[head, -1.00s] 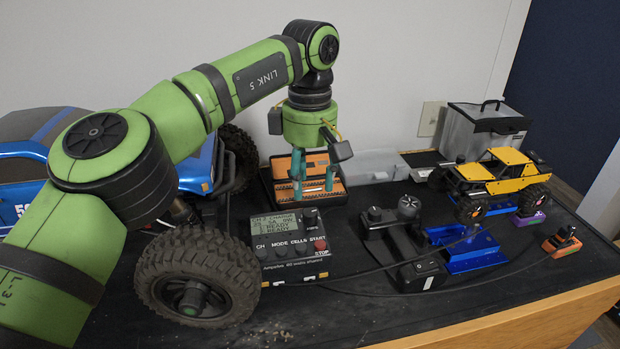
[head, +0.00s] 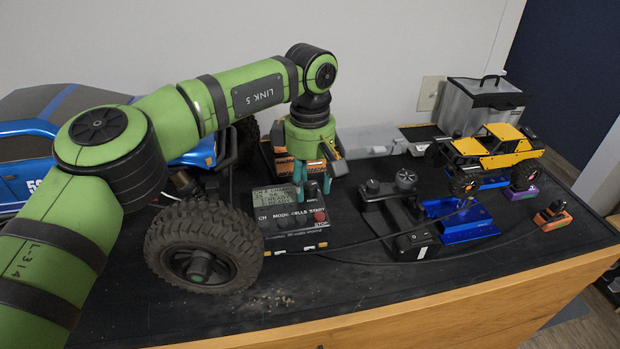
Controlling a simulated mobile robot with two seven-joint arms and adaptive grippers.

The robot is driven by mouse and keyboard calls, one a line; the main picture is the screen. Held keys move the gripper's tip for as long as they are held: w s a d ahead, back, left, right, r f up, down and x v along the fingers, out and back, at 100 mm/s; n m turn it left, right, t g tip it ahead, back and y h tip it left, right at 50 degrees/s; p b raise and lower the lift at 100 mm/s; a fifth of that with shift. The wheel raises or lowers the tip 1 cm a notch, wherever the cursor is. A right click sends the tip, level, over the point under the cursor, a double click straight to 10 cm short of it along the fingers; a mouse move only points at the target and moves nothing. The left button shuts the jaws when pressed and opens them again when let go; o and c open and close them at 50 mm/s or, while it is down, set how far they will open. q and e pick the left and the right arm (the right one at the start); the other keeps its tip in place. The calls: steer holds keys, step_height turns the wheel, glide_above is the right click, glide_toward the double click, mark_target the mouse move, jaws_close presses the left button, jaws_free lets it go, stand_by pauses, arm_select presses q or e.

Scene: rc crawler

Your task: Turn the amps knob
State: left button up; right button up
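The charger (head: 292,240) is a black box with a lit green screen (head: 276,197), a row of labelled controls and a red button (head: 320,216). Its amps knob (head: 312,190) is a dark knob at the upper right of the panel, right of the screen. My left gripper (head: 312,194) points down over that corner with its teal fingers apart. The fingertips appear on either side of the knob; I cannot tell whether they touch it. My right gripper is out of view.
A black transmitter-like stand (head: 400,215) and a blue stand (head: 461,220) are to the right. A yellow crawler (head: 485,157) and grey bag (head: 482,108) stand farther back. An orange case is behind my gripper.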

arm_select(q)
jaws_close()
